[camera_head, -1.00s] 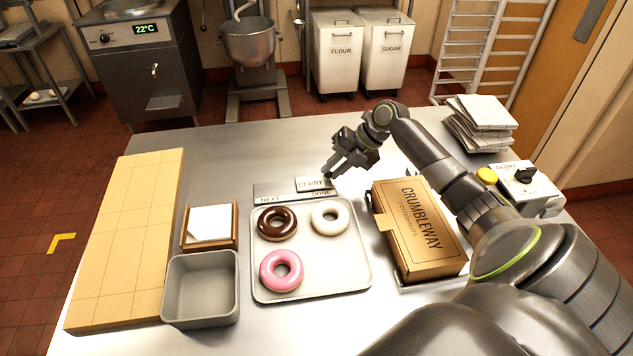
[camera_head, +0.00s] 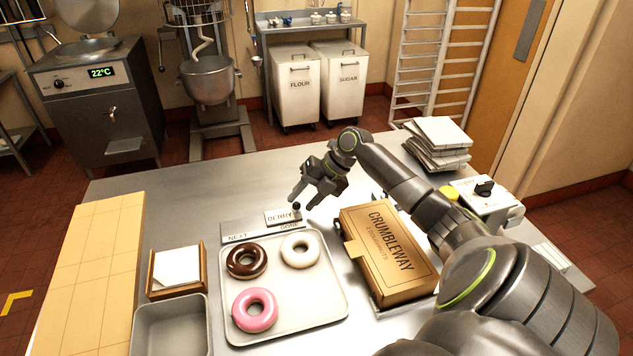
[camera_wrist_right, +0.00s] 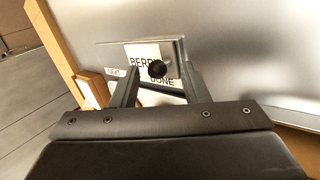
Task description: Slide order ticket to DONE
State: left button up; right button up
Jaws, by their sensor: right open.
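The order ticket (camera_head: 279,217), a pale plate reading BERRY with a dark knob (camera_head: 297,208) at its right end, sits at the right end of the ticket rail (camera_head: 236,229), above the word DONE. NEXT is printed at the rail's left end. The ticket (camera_wrist_right: 139,51) and its round knob (camera_wrist_right: 157,69) also show in the right wrist view. My right gripper (camera_head: 301,203) is open at the knob, its fingers to either side of it in the wrist view. I cannot tell whether they touch it. My left gripper is not in view.
A tray (camera_head: 320,306) with chocolate, white and pink donuts lies in front of the rail. A brown CRUMBLEWAY box (camera_head: 392,250) stands to its right, below my right arm. A paper holder (camera_head: 203,272) and grey bin (camera_head: 170,328) are on the left. The table behind the rail is clear.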

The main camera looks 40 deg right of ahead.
jog(key=p+v, duration=0.8)
jog(key=v, duration=0.9)
jog(key=shift+d, duration=0.1)
